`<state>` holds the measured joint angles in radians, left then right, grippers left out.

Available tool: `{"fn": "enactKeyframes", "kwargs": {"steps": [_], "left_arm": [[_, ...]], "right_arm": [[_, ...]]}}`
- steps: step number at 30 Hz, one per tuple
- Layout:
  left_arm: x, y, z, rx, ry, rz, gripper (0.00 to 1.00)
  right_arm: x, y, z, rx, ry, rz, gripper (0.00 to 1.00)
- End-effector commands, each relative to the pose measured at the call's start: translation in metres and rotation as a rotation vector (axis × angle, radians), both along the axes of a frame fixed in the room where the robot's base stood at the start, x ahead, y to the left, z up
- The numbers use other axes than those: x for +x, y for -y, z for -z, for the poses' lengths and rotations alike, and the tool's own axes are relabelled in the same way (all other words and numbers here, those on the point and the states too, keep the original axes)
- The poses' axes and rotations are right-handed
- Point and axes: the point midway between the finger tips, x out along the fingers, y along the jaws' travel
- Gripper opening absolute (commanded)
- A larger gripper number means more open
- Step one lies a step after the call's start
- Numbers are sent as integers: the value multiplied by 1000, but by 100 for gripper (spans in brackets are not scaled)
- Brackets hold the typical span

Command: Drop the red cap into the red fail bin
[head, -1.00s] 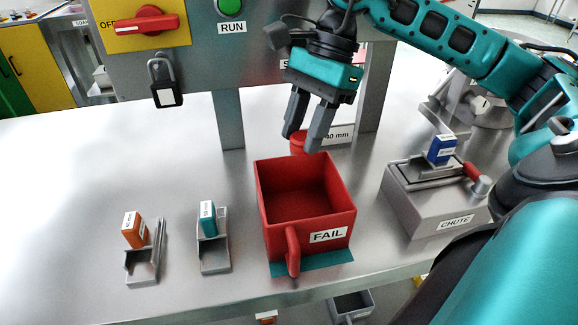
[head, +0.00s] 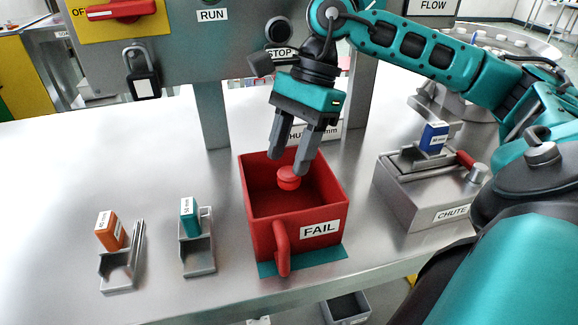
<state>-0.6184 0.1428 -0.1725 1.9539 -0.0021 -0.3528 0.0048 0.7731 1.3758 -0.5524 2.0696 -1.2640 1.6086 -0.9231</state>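The red cap (head: 289,179) shows just below the fingertips of my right gripper (head: 289,163), within the outline of the red fail bin's opening. The bin (head: 300,242) is an open red box with a FAIL label and a front handle. The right gripper points down over the bin, with its two fingers apart. The cap looks clear of the fingers; whether it is in the air or touching the bin inside is hard to tell. My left gripper is not in view.
The bin stands on a teal mat (head: 325,254) near the table's front edge. Left of it are two small metal holders with a teal block (head: 189,217) and an orange block (head: 110,230). The grey chute (head: 415,202) with a blue block (head: 433,138) stands to the right.

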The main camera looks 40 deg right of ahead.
Motion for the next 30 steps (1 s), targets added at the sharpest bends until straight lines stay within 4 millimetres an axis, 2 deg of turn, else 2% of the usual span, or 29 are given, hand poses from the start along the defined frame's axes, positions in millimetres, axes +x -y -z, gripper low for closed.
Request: {"fn": "enactKeyframes", "kwargs": {"steps": [1, 6, 13, 17, 20, 30], "left_arm": [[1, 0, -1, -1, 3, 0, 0], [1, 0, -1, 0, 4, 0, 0], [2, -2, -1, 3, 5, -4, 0], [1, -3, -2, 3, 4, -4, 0], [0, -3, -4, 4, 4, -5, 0], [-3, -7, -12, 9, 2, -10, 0]], "right_arm": [[0, 0, 0, 0, 0, 0, 52], [0, 0, 0, 0, 0, 0, 68], [0, 0, -1, 0, 0, 0, 68], [1, 3, -8, 0, 4, 2, 68], [1, 9, -23, 1, 4, 3, 68], [2, 36, -92, 2, 5, 1, 68]]}}
